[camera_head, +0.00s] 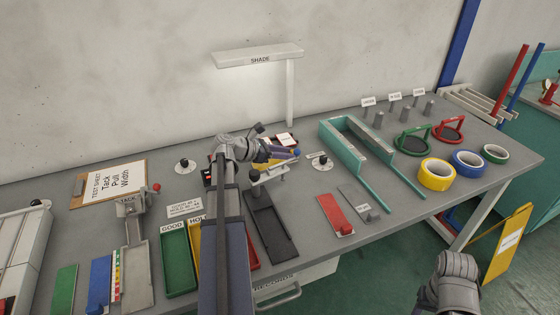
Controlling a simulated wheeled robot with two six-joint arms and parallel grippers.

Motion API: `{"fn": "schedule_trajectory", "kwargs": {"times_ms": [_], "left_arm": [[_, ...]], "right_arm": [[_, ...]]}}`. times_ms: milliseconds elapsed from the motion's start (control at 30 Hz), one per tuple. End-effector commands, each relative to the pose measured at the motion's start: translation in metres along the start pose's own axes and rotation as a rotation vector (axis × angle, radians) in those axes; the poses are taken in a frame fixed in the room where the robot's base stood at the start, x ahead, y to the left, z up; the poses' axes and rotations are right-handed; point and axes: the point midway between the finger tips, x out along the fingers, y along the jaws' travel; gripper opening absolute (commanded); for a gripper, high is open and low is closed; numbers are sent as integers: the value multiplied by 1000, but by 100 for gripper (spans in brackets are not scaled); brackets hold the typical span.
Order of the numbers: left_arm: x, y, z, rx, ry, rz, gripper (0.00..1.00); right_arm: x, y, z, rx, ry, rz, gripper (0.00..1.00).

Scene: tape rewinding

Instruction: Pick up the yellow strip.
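A small yellow patch shows among purple and dark pieces (282,156) at the back middle of the bench; I cannot tell whether it is the yellow strip. My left gripper (262,146) is at the end of the arm that crosses the bench, right beside these pieces. Its fingers are small and partly hidden, so I cannot tell whether they are open or touch anything. A yellow tray (194,244) is mostly hidden behind my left arm. Part of my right arm shows at the lower right, with no gripper fingers visible.
A green tray (176,261) and a black plate (269,226) flank my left arm. A red strip (331,211) lies right of them. Green and blue strips lie front left. A teal frame (330,133) and tape rolls (437,175) stand right. A shade (258,55) overhangs the back.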

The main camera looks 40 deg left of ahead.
Motion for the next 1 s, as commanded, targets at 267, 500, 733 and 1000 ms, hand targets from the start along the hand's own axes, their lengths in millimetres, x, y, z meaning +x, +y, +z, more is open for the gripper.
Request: {"fn": "schedule_trajectory", "kwargs": {"times_ms": [267,500,733,1000], "left_arm": [[0,0,0,0,0,0,2],[0,0,0,0,0,0,0],[0,0,1,0,0,0,0],[-7,0,16,0,0,0,0]], "right_arm": [[0,0,0,0,0,0,55],[0,0,0,0,0,0,55],[-1,0,0,0,0,0,55],[-18,2,1,0,0,0,55]]}}
